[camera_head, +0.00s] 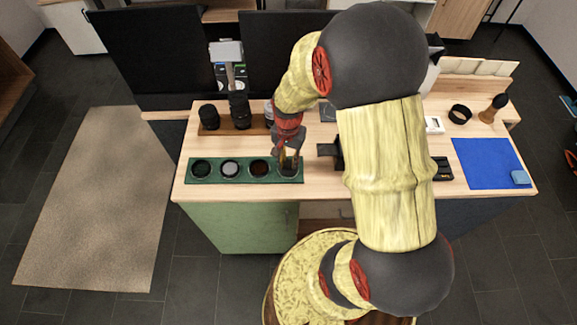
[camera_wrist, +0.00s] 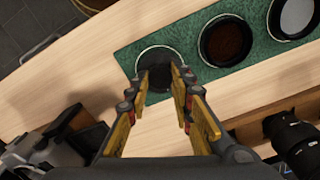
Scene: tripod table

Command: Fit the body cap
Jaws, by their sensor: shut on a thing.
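A dark round piece, which I take for the body cap (camera_wrist: 159,74), is between my fingertips in the wrist view, over or in the end ring of the green mat (camera_wrist: 200,72). My gripper (camera_wrist: 161,83) is shut on it, one finger at each side. I cannot tell whether the piece is clear of the mat. In the head view my gripper (camera_head: 288,160) points down at the right end of the green mat (camera_head: 215,181), and its fingers partly hide that ring. A black camera-like body (camera_head: 331,152) stands right of the mat, partly hidden by my arm.
Along the mat are several round places with dark or grey contents. Black lenses (camera_head: 240,112) stand on a wooden rack (camera_head: 225,128) behind it. A blue cloth (camera_head: 485,163) lies at the right, with a black ring (camera_head: 460,112) behind. Dark screens (camera_head: 160,55) stand behind the table.

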